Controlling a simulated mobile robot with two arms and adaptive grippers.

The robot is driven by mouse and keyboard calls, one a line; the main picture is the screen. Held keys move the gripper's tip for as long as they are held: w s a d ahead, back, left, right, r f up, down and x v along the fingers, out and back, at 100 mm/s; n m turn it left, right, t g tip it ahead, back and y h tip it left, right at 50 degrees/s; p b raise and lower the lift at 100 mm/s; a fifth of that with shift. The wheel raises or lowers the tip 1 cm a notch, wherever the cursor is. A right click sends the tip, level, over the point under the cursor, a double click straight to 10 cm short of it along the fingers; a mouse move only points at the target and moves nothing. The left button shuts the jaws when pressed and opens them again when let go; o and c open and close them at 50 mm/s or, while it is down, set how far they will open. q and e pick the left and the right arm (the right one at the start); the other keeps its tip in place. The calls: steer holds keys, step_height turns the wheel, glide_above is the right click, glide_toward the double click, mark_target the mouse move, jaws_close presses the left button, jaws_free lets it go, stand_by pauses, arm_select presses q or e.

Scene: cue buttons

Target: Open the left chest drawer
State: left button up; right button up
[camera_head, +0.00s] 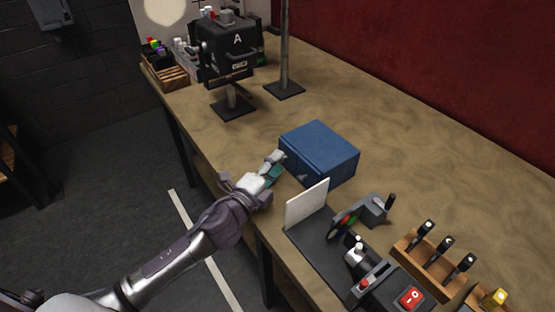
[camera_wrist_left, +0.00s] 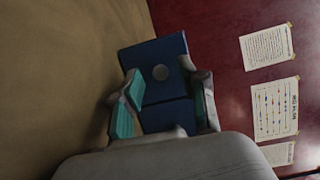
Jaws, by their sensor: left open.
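The blue chest (camera_head: 322,148) stands on the wooden workbench, with its front towards my left arm. In the left wrist view its front (camera_wrist_left: 158,52) shows as two blue panels split by a dark seam. A round grey knob (camera_wrist_left: 161,72) sits on the upper panel in that picture; the other panel is partly hidden by my gripper. My left gripper (camera_head: 274,168) is close to the chest front. In the wrist view its teal-padded fingers (camera_wrist_left: 167,84) are spread, with the knob seen between them and nothing held. Contact cannot be told. My right gripper is not in view.
A white upright panel (camera_head: 307,204) and a dark device with a red switch (camera_head: 411,297) stand near the chest. A wooden tool rack (camera_head: 428,265) is at right. A black box marked A (camera_head: 228,55) and a pole (camera_head: 285,45) stand behind. Bench right of the chest is clear.

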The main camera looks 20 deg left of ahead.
arm_select(q)
steer(key=shift+w+d, duration=0.15)
steer(key=shift+w, duration=0.4)
jaws_close()
